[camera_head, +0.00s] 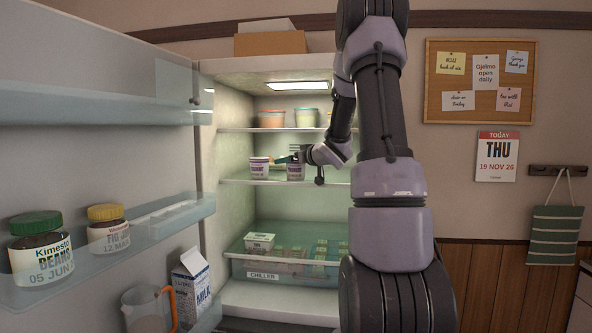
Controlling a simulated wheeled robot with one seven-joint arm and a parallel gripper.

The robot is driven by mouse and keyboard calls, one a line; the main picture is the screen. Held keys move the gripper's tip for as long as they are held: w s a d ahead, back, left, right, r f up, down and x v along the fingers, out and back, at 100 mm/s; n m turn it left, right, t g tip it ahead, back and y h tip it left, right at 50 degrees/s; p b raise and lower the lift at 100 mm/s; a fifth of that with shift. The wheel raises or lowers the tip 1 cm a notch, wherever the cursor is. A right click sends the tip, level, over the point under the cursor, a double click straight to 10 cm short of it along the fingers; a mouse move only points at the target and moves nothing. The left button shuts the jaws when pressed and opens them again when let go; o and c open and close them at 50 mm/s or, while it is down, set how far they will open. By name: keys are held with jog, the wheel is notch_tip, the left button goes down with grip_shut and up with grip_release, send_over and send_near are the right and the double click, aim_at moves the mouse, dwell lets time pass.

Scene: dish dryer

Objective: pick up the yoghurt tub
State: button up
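Two small white-and-purple yoghurt tubs stand on the middle shelf (235,181) of the open fridge. The left tub (259,168) is clear of my arm. The right tub (295,172) is right by my gripper (288,158), which reaches in from the right at the height of its upper part. The gripper is small and partly merged with the tub in this view. I cannot tell whether its fingers are open or closed on the tub. The right tub appears upright and at shelf level.
Coloured tubs (272,118) stand on the shelf above. A chiller drawer (262,275) with a small tub (260,242) on it is below. The open door at left holds jars (41,250), a milk carton (190,285) and a jug (147,309). My arm blocks the fridge's right side.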

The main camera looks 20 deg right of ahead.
jog(key=c, duration=1.2)
jog(key=shift+o, duration=0.2)
jog(key=shift+r, duration=0.15)
